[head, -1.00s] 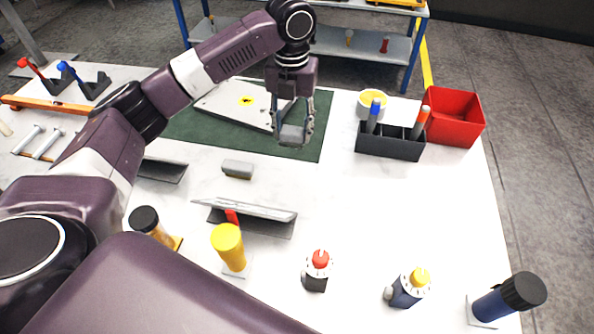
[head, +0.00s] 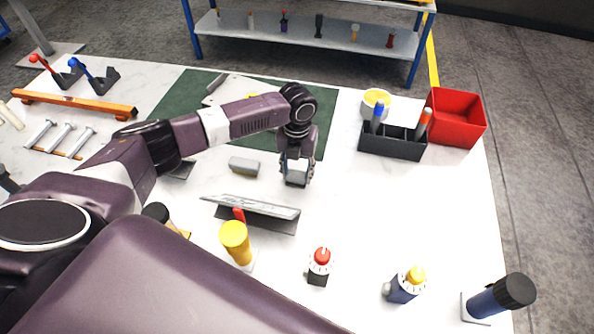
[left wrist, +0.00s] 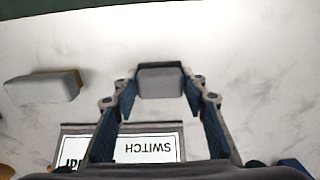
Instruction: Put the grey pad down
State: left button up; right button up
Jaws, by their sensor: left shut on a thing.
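My left gripper (head: 296,181) points down over the white table, right of its middle in the head view. It is shut on the grey pad (head: 297,171), a small light grey block. In the left wrist view the pad (left wrist: 160,82) sits between the two fingertips. The pad is low over bare table top; I cannot tell whether it touches the surface. A similar grey block (head: 244,165) lies on the table just left of the gripper and also shows in the left wrist view (left wrist: 43,89). My right gripper is not in view.
A tilted sign plate (head: 253,207) stands just in front of the gripper. Behind lies a green mat (head: 180,98). A black divided holder (head: 392,147) and a red bin (head: 458,118) are at right. Bare table lies right of the gripper.

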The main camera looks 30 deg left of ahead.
pick_arm(q)
jog(key=shift+f, duration=0.2)
jog(key=o, duration=1)
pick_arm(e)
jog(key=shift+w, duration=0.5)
